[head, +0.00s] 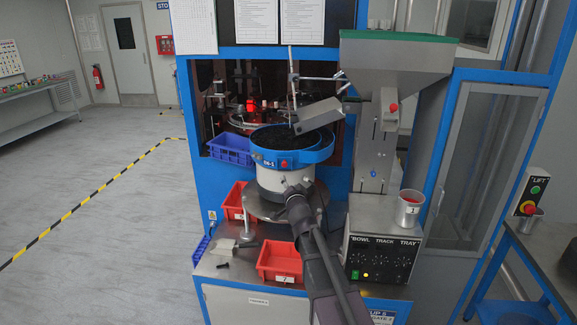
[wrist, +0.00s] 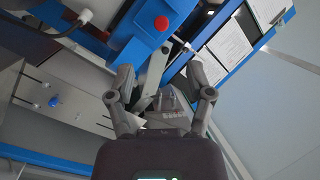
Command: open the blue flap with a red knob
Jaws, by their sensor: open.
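The blue flap (head: 272,159) is on the front of the blue-rimmed bowl of dark parts, with a white label and a red knob (head: 284,164). In the wrist view a blue panel (wrist: 135,25) with a round red knob (wrist: 161,23) shows at the top, beyond my fingertips. The flap appears closed against the bowl. My gripper (head: 295,190) is in front of the bowl's pale base, just below the knob. In the wrist view my gripper (wrist: 163,80) has its two fingers spread, with nothing held between them. Whether a finger touches the bowl base I cannot tell.
A grey hopper chute (head: 322,114) overhangs the bowl at the right. A control box (head: 379,258) and a metal cup (head: 408,209) stand to the right. The floor at the left is clear.

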